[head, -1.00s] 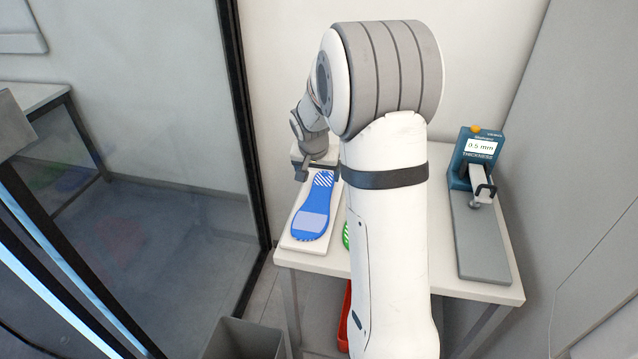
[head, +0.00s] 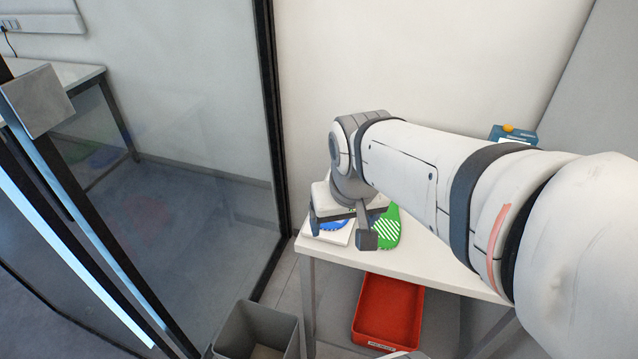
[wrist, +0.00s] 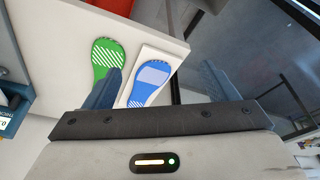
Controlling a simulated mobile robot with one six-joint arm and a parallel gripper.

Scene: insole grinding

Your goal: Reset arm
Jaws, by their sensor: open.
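My gripper (head: 340,229) is open and empty in the head view, above the left end of the white table (head: 425,255). The blue insole (head: 335,225) lies on a white pad (head: 341,238) below it, mostly hidden by the gripper. The green insole (head: 389,228) lies just right of it, with its far end hidden by my arm. In the wrist view, my two fingers (wrist: 158,88) stand apart, with the blue insole (wrist: 151,80) on its pad showing between them. The green insole (wrist: 107,57) lies beside it, partly behind one finger.
A blue thickness gauge (head: 514,134) stands at the back right, mostly hidden by my arm. A red bin (head: 389,312) is below the table and a grey bin (head: 256,328) stands at the front. A glass partition (head: 200,110) is close on the left.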

